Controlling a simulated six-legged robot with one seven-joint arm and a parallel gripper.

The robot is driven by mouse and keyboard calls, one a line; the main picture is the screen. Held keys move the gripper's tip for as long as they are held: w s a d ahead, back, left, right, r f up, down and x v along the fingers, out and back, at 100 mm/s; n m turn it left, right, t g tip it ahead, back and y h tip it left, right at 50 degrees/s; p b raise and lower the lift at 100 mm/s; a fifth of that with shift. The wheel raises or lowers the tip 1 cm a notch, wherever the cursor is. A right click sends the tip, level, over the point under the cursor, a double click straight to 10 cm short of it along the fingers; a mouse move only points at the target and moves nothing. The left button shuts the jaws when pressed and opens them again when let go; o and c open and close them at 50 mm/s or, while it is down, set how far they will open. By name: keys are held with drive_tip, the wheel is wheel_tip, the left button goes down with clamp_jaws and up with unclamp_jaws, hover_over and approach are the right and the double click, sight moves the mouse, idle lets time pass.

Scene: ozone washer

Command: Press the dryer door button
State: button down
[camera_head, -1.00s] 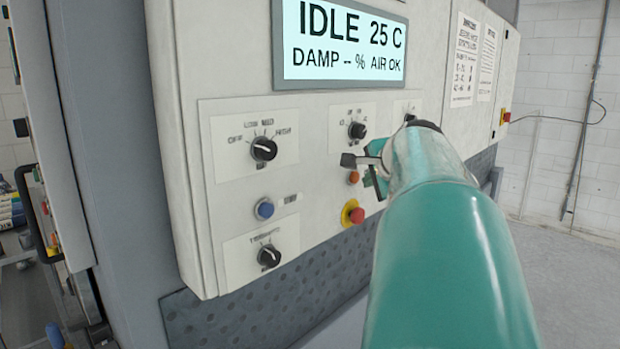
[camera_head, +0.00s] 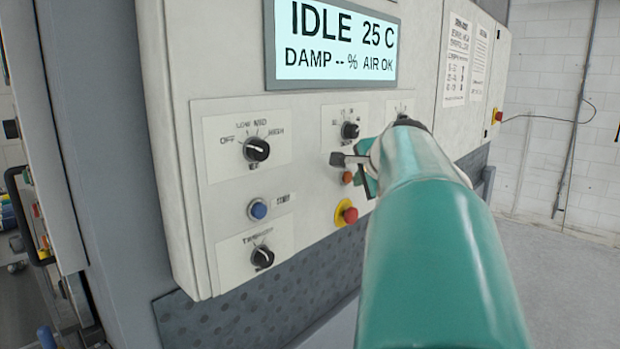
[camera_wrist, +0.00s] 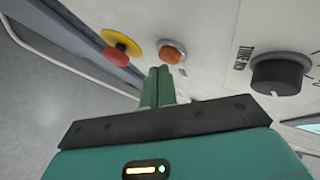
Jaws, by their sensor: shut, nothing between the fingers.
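The dryer's pale control panel (camera_head: 300,215) fills the middle of the head view. It carries a blue button (camera_head: 258,209), an orange button (camera_head: 347,178) and a red stop button on a yellow ring (camera_head: 349,215). I cannot read which one is the door button. In the wrist view the orange button (camera_wrist: 172,53) is just beyond my gripper (camera_wrist: 158,72), with the red stop button (camera_wrist: 117,55) to its left. My green fingers are together and empty. They point towards the panel close below the orange button; whether they touch it I cannot tell. In the head view my arm hides part of the panel.
Dark knobs (camera_head: 256,149) sit on the panel, and one knob (camera_wrist: 277,75) is right of my gripper in the wrist view. A display (camera_head: 334,46) reads IDLE 25 C. Open grey floor (camera_head: 560,270) lies to the right.

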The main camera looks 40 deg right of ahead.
drive_tip(key=shift+w, duration=0.5)
idle(0.7)
drive_tip(key=shift+s, duration=0.9)
drive_tip(key=shift+s+d, duration=0.15)
drive_tip(key=shift+s, duration=1.1)
drive_tip(key=shift+s+d, duration=0.1)
drive_tip(key=shift+s, duration=1.15)
